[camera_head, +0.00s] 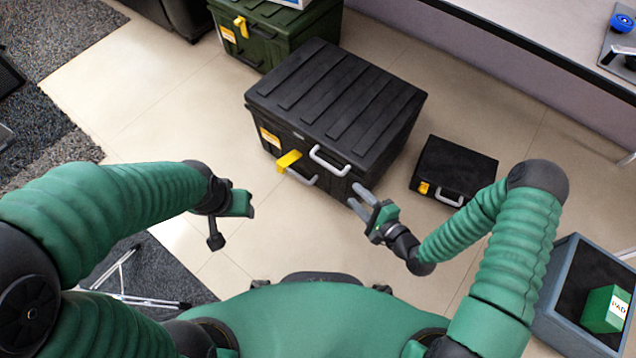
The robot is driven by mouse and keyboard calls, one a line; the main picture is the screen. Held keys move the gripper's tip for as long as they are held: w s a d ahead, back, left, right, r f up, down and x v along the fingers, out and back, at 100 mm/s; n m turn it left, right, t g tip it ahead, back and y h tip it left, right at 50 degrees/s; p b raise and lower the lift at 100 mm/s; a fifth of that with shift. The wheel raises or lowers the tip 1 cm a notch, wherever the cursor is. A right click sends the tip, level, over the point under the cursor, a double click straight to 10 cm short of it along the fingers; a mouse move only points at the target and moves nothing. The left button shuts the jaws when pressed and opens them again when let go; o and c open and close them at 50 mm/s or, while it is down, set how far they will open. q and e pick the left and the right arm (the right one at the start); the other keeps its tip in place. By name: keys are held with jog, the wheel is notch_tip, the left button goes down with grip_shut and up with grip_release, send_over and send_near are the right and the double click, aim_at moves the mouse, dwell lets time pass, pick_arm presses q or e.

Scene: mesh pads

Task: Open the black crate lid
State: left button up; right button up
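The black crate (385,128) stands on the tiled floor at the middle of the view. Its ribbed black lid (340,92) looks shut. A yellow latch (288,160) and grey handles show on its front side, one of them a handle (328,160) near the lid edge. My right gripper (358,197) is just in front of the crate's lower right front, with its two grey fingers apart and nothing between them. I cannot tell whether a finger touches the crate. My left gripper (232,222) is left of and in front of the crate, away from it, and its finger opening is unclear.
A green crate (275,38) stands behind the black crate. A small black case (455,170) lies to its right. A grey bin (565,285) with a green box (606,309) is at the lower right. A table (560,30) runs along the upper right. Floor in front is clear.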

jog(key=shift+m+t, duration=0.5)
jog(key=shift+m, duration=0.2)
jog(key=b+x, duration=0.2)
jog(key=x, duration=0.3)
jog(key=b+x, duration=0.3)
jog(key=x, duration=0.3)
jog(key=f+b+x, duration=0.1)
jog(key=b+x, duration=0.2)
jog(key=x, duration=0.2)
jog(key=shift+a, duration=0.3)
jog(key=shift+w+a, duration=0.25)
pick_arm(q)
jog(key=s+x, duration=0.2)
jog(key=x, duration=0.7)
jog(key=shift+s+f, duration=0.2)
jog(key=shift+f, duration=0.3)
pick_arm(e)
jog(key=shift+r, duration=0.1)
pick_arm(q)
jog(key=shift+d, duration=0.1)
pick_arm(e)
grip_shut()
